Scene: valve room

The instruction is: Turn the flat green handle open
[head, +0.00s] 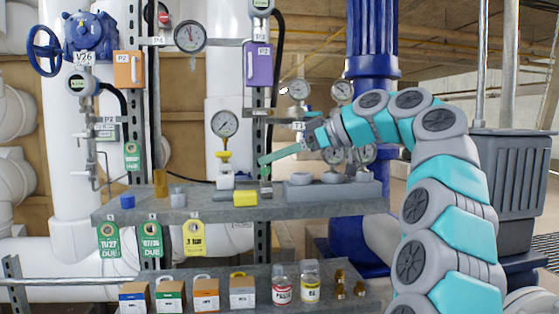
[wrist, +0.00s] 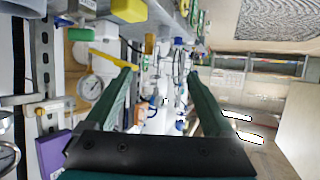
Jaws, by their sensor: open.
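In the wrist view a green bar (wrist: 80,34) shows at upper left, outside the left finger.
The upper shelf (head: 300,209) holds a yellow block (head: 245,198) and small parts. A gauge (head: 225,123) with a yellow handle (head: 223,153) below it is to the left. A purple box (head: 258,63) hangs above. Blue pipe (head: 372,35) rises behind my arm.

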